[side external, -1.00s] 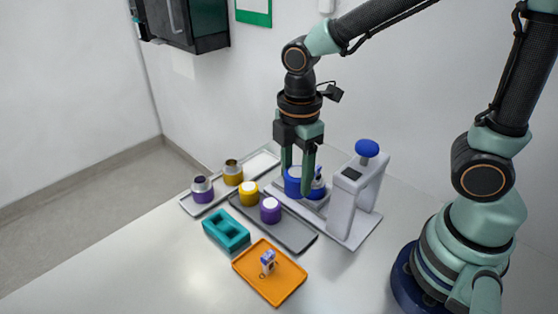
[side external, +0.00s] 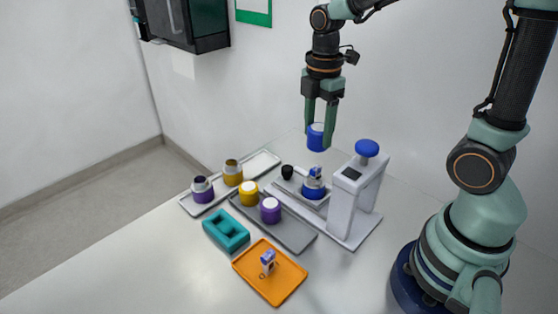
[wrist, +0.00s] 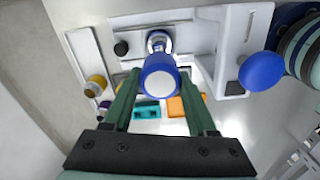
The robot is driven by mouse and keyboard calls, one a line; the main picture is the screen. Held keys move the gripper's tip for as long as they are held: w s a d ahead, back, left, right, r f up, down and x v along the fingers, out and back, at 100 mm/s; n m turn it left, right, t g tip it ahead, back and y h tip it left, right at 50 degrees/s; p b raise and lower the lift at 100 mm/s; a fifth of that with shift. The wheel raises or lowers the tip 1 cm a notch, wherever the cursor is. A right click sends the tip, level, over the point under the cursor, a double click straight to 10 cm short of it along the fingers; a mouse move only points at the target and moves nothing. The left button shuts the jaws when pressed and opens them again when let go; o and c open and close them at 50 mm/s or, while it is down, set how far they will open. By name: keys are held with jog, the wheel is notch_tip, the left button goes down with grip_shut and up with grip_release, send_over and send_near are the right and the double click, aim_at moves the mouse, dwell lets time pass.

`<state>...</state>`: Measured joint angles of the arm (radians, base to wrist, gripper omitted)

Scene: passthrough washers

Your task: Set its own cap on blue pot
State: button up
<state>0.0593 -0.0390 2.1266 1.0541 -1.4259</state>
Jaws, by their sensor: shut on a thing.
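My gripper (side external: 321,142) is shut on the blue cap (side external: 317,132), a blue cylinder with a white top, and holds it in the air above the blue pot (side external: 314,191). The cap also shows between my fingers in the wrist view (wrist: 159,88). The blue pot stands on the plate of a white press-like stand, with a small blue-and-white piece (side external: 315,172) showing at its top. Cap and pot are clearly apart. In the wrist view the cap hides part of the pot, whose metallic neck (wrist: 157,42) shows behind it.
The white stand (side external: 346,205) has a blue knob (side external: 367,148). A small black cylinder (side external: 287,172) is left of the pot. Yellow (side external: 249,194) and purple (side external: 270,211) capped pieces are on a dark tray. A teal block (side external: 226,232) and orange tray (side external: 285,288) lie in front.

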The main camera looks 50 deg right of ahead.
jog(key=shift+d+f, duration=0.25)
jog(key=shift+f, duration=0.15)
send_over(315, 168)
jog(key=shift+f, duration=2.2)
jog(key=shift+f, duration=0.15)
jog(key=shift+f, duration=0.85)
jog(key=shift+f, duration=0.2)
jog(key=shift+f, duration=0.35)
jog(key=shift+f, duration=0.4)
jog(key=o, duration=1.4)
jog(key=shift+c, duration=0.2)
